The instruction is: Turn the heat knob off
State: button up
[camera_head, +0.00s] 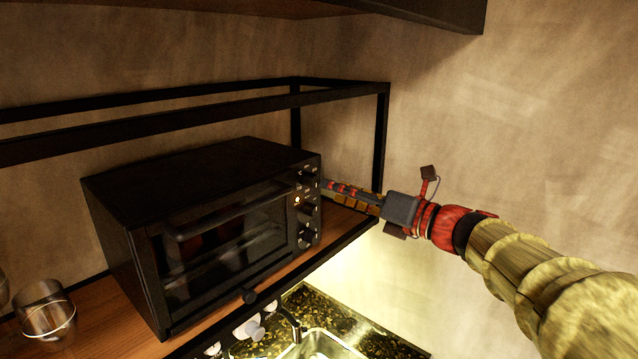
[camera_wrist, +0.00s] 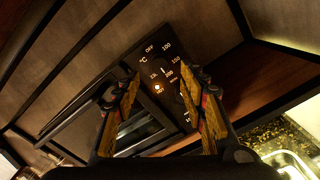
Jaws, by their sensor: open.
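The black toaster oven (camera_head: 215,165) stands on a wooden shelf with its control panel on the right of its front. The heat knob (camera_head: 306,178) is the dark top knob, and it also shows in the wrist view (camera_wrist: 163,66), ringed by temperature marks and "OFF". Its exact setting is hard to read. A small orange light (camera_wrist: 158,88) glows beside it. My gripper (camera_head: 327,184) is open, its fingertips close to the upper panel. In the wrist view its two fingers (camera_wrist: 159,76) stand apart on either side of the knob area; contact cannot be told. The lower knobs are partly hidden there.
Two more knobs (camera_head: 306,225) sit below. A black metal frame (camera_head: 383,140) rises around the shelf, with a post near my arm. A glass (camera_head: 45,315) stands at the left. A sink (camera_head: 325,345) and dark counter lie below. The wall at right is clear.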

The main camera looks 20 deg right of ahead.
aim_at(316, 183)
jog(key=x, duration=0.6)
jog(key=shift+p, duration=0.3)
jog(key=shift+s, duration=0.1)
jog(key=shift+c, duration=1.3)
jog(key=c, duration=0.7)
grip_shut()
